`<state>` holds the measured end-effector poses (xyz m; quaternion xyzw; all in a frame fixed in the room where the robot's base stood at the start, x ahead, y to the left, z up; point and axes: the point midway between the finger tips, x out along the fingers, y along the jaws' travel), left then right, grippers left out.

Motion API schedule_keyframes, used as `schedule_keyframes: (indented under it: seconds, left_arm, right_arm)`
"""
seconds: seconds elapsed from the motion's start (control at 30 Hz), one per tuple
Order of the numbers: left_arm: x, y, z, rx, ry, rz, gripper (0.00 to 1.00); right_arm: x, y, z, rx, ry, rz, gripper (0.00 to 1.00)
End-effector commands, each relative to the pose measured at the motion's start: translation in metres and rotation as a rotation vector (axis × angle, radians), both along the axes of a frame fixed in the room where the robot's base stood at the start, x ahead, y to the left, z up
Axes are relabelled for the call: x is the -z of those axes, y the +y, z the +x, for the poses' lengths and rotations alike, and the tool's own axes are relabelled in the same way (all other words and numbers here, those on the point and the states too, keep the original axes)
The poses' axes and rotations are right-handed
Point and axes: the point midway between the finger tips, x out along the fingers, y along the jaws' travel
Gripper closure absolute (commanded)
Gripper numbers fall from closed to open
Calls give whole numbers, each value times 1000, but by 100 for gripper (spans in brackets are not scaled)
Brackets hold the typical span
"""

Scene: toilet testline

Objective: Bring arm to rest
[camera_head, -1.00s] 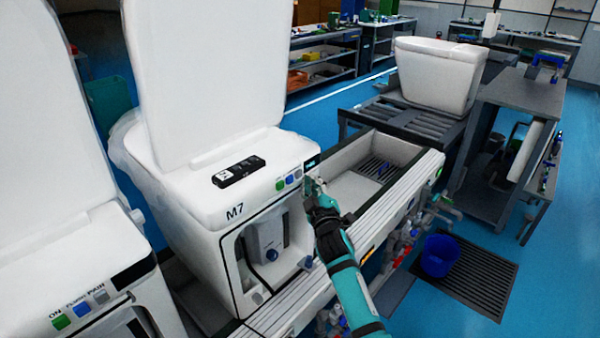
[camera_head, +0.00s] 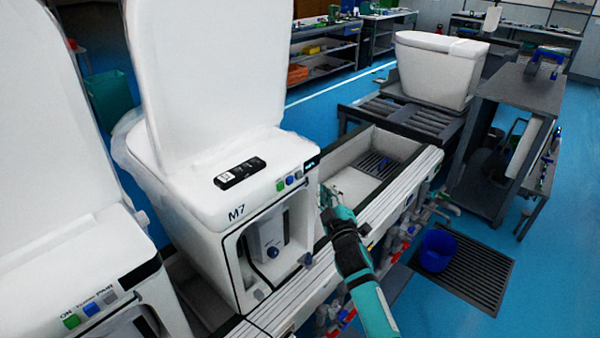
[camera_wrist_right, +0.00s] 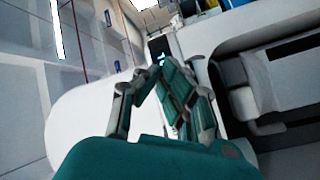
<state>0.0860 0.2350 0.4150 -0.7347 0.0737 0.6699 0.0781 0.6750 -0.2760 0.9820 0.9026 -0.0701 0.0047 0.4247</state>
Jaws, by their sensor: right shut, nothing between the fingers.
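My right arm comes up from the bottom right of the head view, and its teal and grey gripper (camera_head: 328,195) is beside the front right corner of the white M7 toilet unit (camera_head: 190,190). The gripper is in front of the trough, apart from the unit's buttons (camera_head: 290,179). In the right wrist view the gripper's fingers (camera_wrist_right: 160,65) come together at the tips with nothing between them. My left gripper does not show.
A black remote (camera_head: 240,173) lies on the M7 unit. A grey trough (camera_head: 350,185) runs behind the gripper. A blue bucket (camera_head: 438,250) stands on a dark floor grate (camera_head: 475,275) at right. A dark shelf unit (camera_head: 515,95) stands at far right. Blue floor (camera_head: 540,270) is open there.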

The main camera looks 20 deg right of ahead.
Motion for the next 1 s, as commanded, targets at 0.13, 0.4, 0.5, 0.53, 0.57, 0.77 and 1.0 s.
schedule_keyframes:
  seconds: [0.13, 0.4, 0.5, 0.53, 0.57, 0.77, 1.0]
  left_arm:
    - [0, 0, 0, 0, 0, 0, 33]
    - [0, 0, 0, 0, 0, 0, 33]
    - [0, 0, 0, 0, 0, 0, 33]
    - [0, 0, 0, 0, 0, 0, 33]
    - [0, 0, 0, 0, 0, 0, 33]
    - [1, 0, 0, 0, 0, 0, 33]
    - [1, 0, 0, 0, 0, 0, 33]
  right_arm:
    - [0, 0, 0, 1, -1, 0, 100]
    - [0, 0, 0, 0, 0, 0, 100]
    - [0, 0, 0, 0, 0, 0, 100]
    - [0, 0, 0, 0, 0, 0, 100]
    - [0, 0, 0, 0, 0, 0, 100]
    - [16, 2, -2, -4, 28, 13, 100]
    - [153, 19, -36, -32, 278, 144, 100]
